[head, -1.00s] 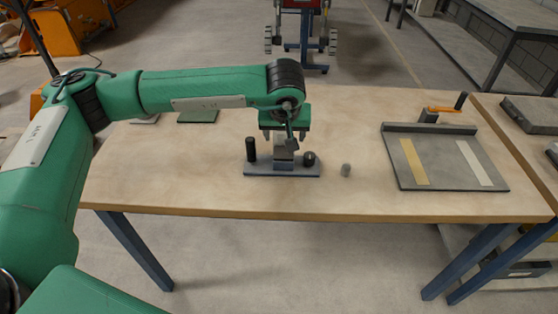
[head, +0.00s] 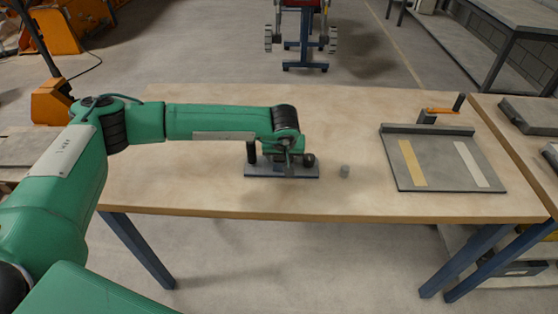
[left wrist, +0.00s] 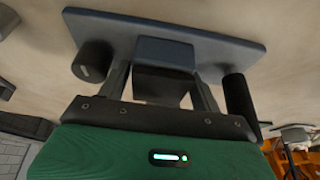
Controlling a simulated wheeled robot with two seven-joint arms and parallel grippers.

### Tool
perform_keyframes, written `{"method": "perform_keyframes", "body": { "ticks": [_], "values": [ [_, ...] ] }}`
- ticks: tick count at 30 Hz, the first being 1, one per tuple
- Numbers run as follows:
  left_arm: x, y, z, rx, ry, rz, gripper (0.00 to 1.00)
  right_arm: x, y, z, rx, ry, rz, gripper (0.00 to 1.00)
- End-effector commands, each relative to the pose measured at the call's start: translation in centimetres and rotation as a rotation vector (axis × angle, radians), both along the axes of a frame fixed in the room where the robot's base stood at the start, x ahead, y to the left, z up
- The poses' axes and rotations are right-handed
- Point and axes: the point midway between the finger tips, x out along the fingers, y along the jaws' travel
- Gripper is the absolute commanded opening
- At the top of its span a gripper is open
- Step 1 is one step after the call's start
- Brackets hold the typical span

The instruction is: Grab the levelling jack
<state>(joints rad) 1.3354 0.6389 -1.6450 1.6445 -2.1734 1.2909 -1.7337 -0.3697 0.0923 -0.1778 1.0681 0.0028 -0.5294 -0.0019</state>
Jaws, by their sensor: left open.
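A blue-grey base plate (head: 255,172) stands near the middle of the table, with a dark block (left wrist: 165,84) on it, which I take for the levelling jack. A tall black post (head: 251,152) and a short black knob (head: 309,159) stand on the plate on either side. My left gripper (left wrist: 160,75) is open and low over the plate, one finger on each side of the block. Whether the fingers touch it I cannot tell. In the head view my left wrist covers the block. My right gripper is not in view.
The table's front edge (head: 300,216) is close; bare wood lies behind.

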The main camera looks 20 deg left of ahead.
Motion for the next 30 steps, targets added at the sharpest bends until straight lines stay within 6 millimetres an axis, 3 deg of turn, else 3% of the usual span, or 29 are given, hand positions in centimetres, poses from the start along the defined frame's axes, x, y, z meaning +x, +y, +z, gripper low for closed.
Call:
{"method": "perform_keyframes", "body": {
  "ticks": [7,15,25,30],
  "values": [
    [0.1,0.0,-0.2,-0.001,-0.001,0.000,0.65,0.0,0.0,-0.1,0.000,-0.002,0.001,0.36],
    [0.1,0.0,-0.1,0.000,-0.001,0.001,0.14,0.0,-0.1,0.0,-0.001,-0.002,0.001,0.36],
    [0.2,0.0,0.3,-0.001,-0.003,0.000,0.14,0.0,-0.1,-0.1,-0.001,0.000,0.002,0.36],
    [0.2,0.0,1.9,-0.003,-0.006,0.000,0.14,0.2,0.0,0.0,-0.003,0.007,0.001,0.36]
  ]
}}
